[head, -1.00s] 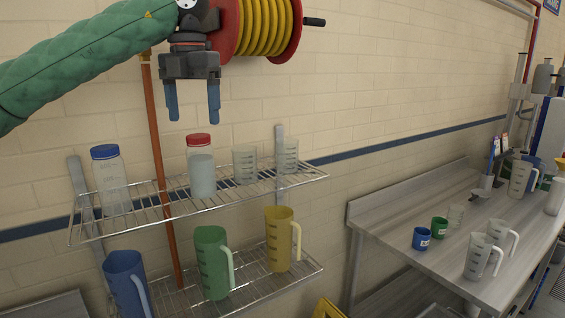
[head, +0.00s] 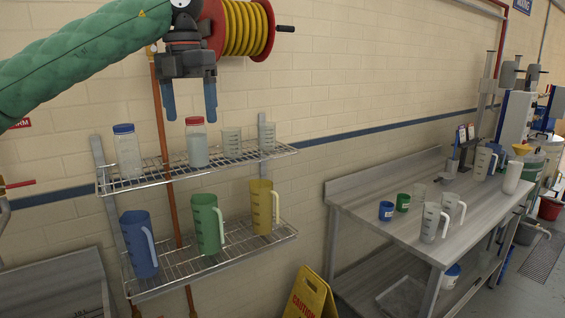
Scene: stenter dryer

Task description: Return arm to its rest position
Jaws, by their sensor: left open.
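My left gripper (head: 190,102) hangs at the upper left of the head view, at the end of my green-sleeved arm. Its two blue fingers point down and stand apart, with nothing between them. In the picture it is above the upper wire shelf, over the red-capped bottle (head: 197,148). The fingertips appear apart from that bottle. My right gripper is not in view.
The upper wire shelf (head: 240,157) holds a blue-capped bottle (head: 127,154) and two clear beakers. Blue, green and yellow jugs stand on the lower shelf (head: 205,266). A hose reel (head: 242,28) is behind the gripper. A metal table (head: 375,226) and caution sign (head: 309,295) are right.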

